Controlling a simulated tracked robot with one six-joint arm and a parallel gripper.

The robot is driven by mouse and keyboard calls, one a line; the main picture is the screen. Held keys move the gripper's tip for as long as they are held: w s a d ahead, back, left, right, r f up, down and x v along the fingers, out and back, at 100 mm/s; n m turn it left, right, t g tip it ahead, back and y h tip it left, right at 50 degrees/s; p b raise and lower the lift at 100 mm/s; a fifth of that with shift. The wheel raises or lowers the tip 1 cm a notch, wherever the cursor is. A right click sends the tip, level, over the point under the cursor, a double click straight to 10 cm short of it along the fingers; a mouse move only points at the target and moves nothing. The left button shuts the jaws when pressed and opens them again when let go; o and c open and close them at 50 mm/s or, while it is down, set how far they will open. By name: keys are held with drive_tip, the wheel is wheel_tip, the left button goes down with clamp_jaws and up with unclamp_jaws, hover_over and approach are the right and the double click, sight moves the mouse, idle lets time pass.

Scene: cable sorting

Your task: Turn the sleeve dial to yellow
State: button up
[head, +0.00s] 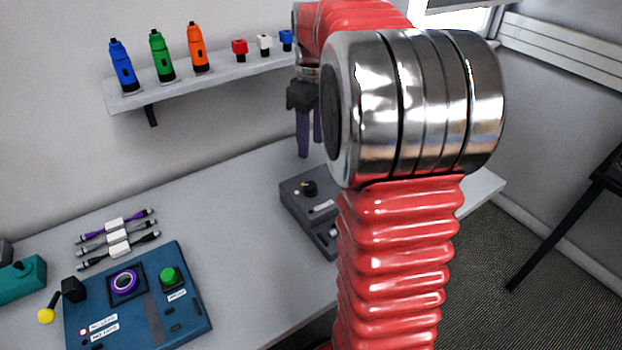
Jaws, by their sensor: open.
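A dark grey box (296,208) stands on the table, partly hidden at its right by my arm. On its top is a small black dial (309,189) with a yellowish mark; a small white label lies beside it, too small to read. I cannot tell for sure that this is the sleeve dial, nor which colour it points at. My gripper (311,148), with purple fingers pointing down, is open and appears empty. In the picture it is above the dial, apart from it. My arm hides part of the gripper's right side.
A blue panel (190,270) with a purple ring (124,282) and a green button (169,275) sits at the front left. Several cables (117,238) lie behind it. A teal box (22,282) is at far left. A wall shelf (180,88) holds coloured bottles and small blocks.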

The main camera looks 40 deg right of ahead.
sight(311, 184)
drive_tip(key=f, duration=1.2)
drive_tip(key=shift+s+a+f, duration=0.1)
drive_tip(key=shift+a+f, duration=0.1)
drive_tip(key=shift+f, duration=0.2)
drive_tip(key=shift+c, duration=0.7)
drive_tip(key=c, duration=0.9)
